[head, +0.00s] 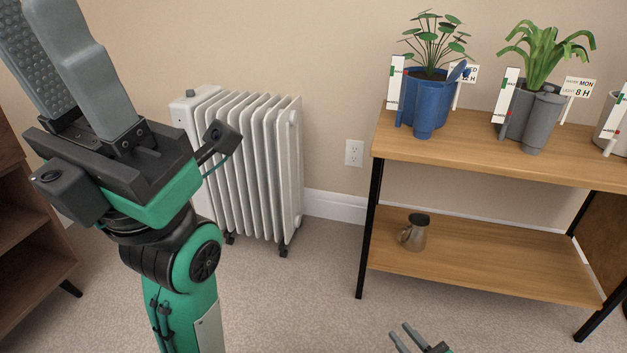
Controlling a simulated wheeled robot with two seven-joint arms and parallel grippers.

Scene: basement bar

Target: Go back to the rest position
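My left gripper (58,45) rises large and close at the upper left, its arm coming up from below. Its two grey fingers stand apart, with one textured inner pad showing and nothing seen between them. Their tips are at or past the picture's top edge. My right gripper (408,338) shows only in part at the bottom edge, right of the middle. Its two thin fingers are apart with nothing seen between them. The rest of that arm is out of the picture.
A white radiator (258,165) stands behind my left arm. A dark cabinet (30,225) is at left. Carpet (310,300) between is clear.

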